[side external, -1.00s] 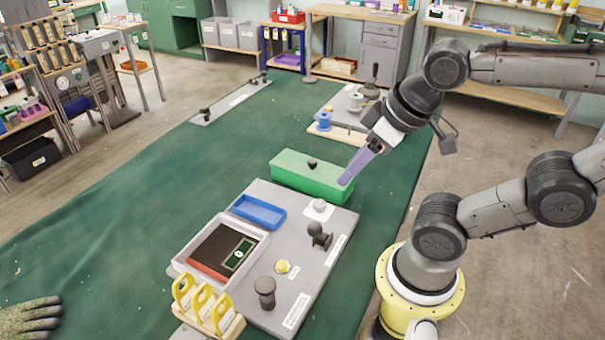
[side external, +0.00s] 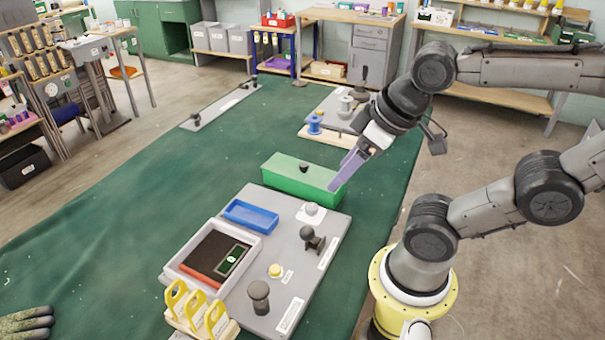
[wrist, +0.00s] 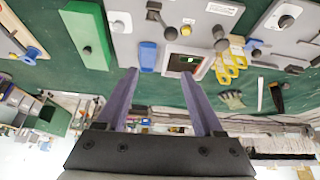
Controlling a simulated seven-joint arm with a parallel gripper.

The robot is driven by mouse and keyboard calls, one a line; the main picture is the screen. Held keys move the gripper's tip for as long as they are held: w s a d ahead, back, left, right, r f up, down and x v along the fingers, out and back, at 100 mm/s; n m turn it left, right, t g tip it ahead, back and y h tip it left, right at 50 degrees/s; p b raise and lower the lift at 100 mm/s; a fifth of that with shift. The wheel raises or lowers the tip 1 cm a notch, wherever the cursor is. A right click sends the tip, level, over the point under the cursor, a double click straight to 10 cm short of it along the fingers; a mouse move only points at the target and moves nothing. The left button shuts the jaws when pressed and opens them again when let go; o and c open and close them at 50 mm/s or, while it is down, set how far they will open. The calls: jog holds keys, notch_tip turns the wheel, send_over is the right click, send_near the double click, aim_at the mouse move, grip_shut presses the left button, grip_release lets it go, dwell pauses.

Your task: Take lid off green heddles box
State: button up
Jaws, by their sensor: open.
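The green heddles box (side external: 290,183) stands on the green cloth behind the grey board. Its lid (side external: 288,166) is on, with a small dark knob (side external: 304,168) on top. In the wrist view the green box (wrist: 88,35) lies at upper left with its knob (wrist: 88,49) visible. My gripper (side external: 338,186) has purple fingers and appears beside or in front of the box's right end in the side view. In the wrist view my gripper (wrist: 160,88) shows two fingers spread apart with nothing between them. The exact gap to the box cannot be told.
The grey board (side external: 300,240) holds a blue tray (side external: 254,215), a light tray with a dark inset (side external: 180,268), dark knobs and a yellow button (side external: 275,270). Yellow handles (side external: 196,308) stand at its near end. A blue spool (side external: 314,123) sits behind the box. The cloth left of the box is clear.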

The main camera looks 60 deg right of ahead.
jog(key=w+d+r+n, duration=0.2)
jog(key=w+r+n, duration=0.2)
jog(key=n, duration=0.6)
jog(key=n+g+h, duration=0.1)
jog(key=n+g, duration=0.5)
jog(key=n, duration=0.2)
send_over(304, 164)
jog(key=a, duration=0.2)
notch_tip(304, 164, down, 10)
jog(key=f, duration=0.4)
jog(key=d+f, duration=0.1)
jog(key=f, duration=0.8)
jog(key=shift+d+f, duration=0.1)
jog(key=shift+d, duration=0.2)
grip_shut()
